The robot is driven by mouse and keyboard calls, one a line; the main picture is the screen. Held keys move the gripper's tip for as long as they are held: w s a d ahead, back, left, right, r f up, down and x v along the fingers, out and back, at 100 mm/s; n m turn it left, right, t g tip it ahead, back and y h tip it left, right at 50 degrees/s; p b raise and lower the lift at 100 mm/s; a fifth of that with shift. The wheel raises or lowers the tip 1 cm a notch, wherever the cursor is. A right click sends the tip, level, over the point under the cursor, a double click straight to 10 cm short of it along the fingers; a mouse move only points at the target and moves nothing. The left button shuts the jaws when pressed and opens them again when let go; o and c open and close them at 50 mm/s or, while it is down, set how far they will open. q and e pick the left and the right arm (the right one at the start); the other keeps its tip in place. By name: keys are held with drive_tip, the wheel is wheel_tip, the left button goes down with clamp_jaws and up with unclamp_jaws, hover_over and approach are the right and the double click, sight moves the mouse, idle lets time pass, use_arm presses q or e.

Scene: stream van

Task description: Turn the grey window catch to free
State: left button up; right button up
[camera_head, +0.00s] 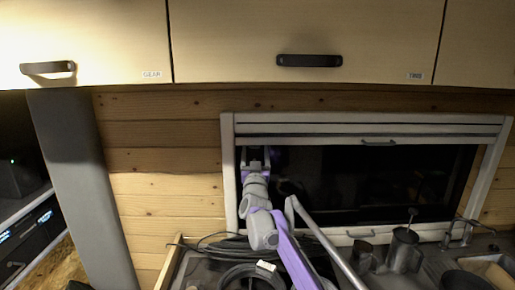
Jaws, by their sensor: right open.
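The window (376,185) is dark glass in a pale grey frame (229,180) on the wood-plank wall. My right gripper (256,153) is at the window's upper left corner, just inside the left frame post, with its fingers pointing up and away from me. It is small in view. I cannot make out the grey catch apart from the gripper; it may be hidden behind the gripper, and I cannot tell which way it is turned. Whether the fingers touch anything is not clear. My left gripper is not in view.
Overhead cupboards (225,43) with dark handles hang above the window. Below it, a black cable coil (250,276) lies at the lower middle, and a dark jug (404,250) and a mug (365,256) stand near a tap (458,233) at right. A grey post (85,185) stands at left.

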drive_tip(key=shift+w, duration=0.1)
drive_tip(key=shift+s+a+r, duration=0.15)
drive_tip(key=shift+s, duration=0.3)
drive_tip(key=shift+c, duration=0.9)
clamp_jaws()
drive_tip(key=m, duration=0.1)
drive_tip(key=m+h, duration=0.1)
drive_tip(key=m+h+p, duration=0.1)
drive_tip(key=m, duration=0.1)
drive_tip(key=shift+a+r, duration=0.2)
drive_tip(key=shift+r, duration=0.05)
drive_tip(key=m+h+p, duration=0.1)
drive_tip(key=m+h, duration=0.1)
drive_tip(key=m, duration=0.2)
drive_tip(key=shift+f+g, duration=0.1)
drive_tip(key=shift+g, duration=0.3)
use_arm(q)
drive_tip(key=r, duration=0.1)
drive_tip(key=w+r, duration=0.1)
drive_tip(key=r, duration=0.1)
